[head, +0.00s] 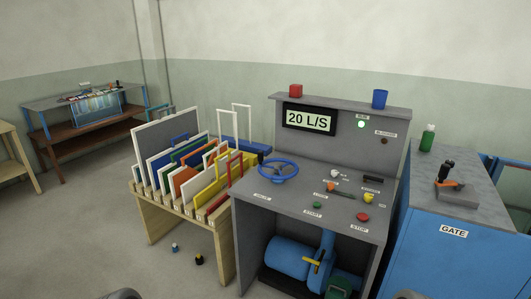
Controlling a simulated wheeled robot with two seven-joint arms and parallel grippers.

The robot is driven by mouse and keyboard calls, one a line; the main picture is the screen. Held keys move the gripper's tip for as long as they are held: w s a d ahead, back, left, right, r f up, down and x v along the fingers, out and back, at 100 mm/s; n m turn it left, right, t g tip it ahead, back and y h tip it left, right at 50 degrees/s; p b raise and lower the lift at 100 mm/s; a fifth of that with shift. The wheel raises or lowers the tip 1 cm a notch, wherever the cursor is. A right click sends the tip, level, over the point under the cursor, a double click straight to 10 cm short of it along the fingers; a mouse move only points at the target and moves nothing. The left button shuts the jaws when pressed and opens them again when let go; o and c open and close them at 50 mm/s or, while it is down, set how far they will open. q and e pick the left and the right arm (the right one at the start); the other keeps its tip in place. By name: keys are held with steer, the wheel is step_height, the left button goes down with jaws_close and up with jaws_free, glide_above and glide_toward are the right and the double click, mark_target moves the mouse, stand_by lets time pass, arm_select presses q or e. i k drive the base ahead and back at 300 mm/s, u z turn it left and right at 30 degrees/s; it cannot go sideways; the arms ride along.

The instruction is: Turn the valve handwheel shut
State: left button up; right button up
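The valve handwheel is a blue spoked wheel (278,169) at the left end of the grey console top (315,193), in the head view. A label lies on the console in front of it, too small to read surely. Nothing is touching the wheel. The display (309,119) on the console's back panel reads 20 L/S. A green light (361,124) glows to its right. Neither of my grippers shows; only dark rounded parts, probably mine, show at the bottom edge.
A wooden rack (163,216) of coloured framed panels stands close left of the console. A blue cabinet marked GATE (440,248) stands on the right. Knobs and buttons, including a red one (363,217), sit right of the wheel.

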mark_target(278, 168)
steer(key=u, duration=0.2)
steer(key=i, duration=1.95)
steer(key=u, duration=0.5)
